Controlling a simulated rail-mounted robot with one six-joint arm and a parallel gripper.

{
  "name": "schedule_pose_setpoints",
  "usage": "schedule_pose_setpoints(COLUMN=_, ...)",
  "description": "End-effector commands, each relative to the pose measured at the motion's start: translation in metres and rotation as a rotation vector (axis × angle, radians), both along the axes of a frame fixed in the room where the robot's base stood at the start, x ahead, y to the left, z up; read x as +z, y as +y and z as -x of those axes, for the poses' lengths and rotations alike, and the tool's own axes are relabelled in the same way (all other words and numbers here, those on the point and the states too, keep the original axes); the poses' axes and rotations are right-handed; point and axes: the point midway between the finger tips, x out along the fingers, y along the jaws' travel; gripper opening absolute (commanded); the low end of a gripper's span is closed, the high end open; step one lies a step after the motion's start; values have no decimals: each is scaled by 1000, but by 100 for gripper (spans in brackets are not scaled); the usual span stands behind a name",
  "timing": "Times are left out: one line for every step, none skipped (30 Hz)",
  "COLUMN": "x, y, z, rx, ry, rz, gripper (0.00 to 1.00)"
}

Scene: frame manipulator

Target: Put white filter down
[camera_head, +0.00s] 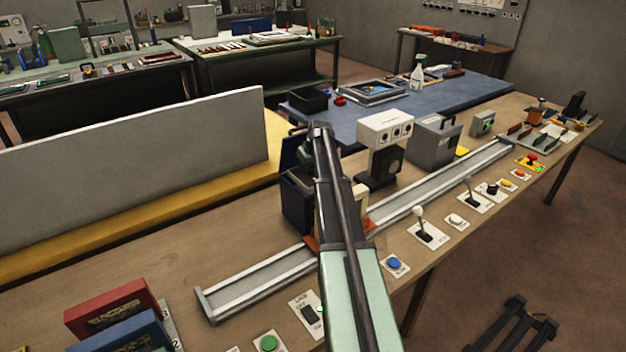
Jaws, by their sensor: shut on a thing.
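My arm runs up through the middle of the picture and hides what is behind it. My gripper's fingers do not show, so I cannot see what they hold. I cannot make out the white filter for certain. A small cream-white piece (361,197) shows just right of my arm, mostly hidden, above a red-orange part (369,223) at the metal rail (262,282). I cannot tell whether this piece is the filter or whether my gripper touches it.
A dark open box (296,205) stands left of my arm. A white instrument (385,128) on a black stand and a grey case (434,140) stand behind the rail. Levers and buttons, including a blue button (394,263), line the front edge. Red (110,308) and blue bins sit front left.

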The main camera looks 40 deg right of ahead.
Motion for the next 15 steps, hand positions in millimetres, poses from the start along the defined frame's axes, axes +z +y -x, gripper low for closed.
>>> schedule_pose_setpoints(x=0, y=-12, z=-4, rx=-2, ry=0, rz=0, gripper=0)
schedule_pose_setpoints(x=0, y=-18, z=-6, rx=-2, ry=0, rz=0, gripper=0)
schedule_pose_setpoints(x=0, y=-25, z=-8, rx=-2, ry=0, rz=0, gripper=0)
schedule_pose_setpoints(x=0, y=-31, z=-8, rx=-1, ry=0, rz=1, gripper=0)
schedule_pose_setpoints(x=-12, y=-29, z=-7, rx=0, ry=0, rz=0, gripper=0)
schedule_pose_setpoints(x=-20, y=-27, z=-6, rx=0, ry=0, rz=0, gripper=0)
schedule_pose_setpoints(x=-23, y=-27, z=-6, rx=0, ry=0, rz=0, gripper=0)
schedule_pose_setpoints(x=-25, y=-27, z=-6, rx=0, ry=0, rz=0, gripper=0)
schedule_pose_setpoints(x=-26, y=-26, z=-6, rx=0, ry=0, rz=0, gripper=0)
schedule_pose_setpoints(x=-26, y=-26, z=-6, rx=0, ry=0, rz=0, gripper=0)
schedule_pose_setpoints(x=-26, y=-26, z=-6, rx=0, ry=0, rz=0, gripper=0)
schedule_pose_setpoints(x=-25, y=-26, z=-6, rx=0, ry=0, rz=0, gripper=0)
schedule_pose_setpoints(x=-25, y=-26, z=-6, rx=0, ry=0, rz=0, gripper=0)
schedule_pose_setpoints(x=-26, y=-26, z=-6, rx=0, ry=0, rz=0, gripper=0)
schedule_pose_setpoints(x=-31, y=-26, z=-6, rx=0, ry=0, rz=0, gripper=0)
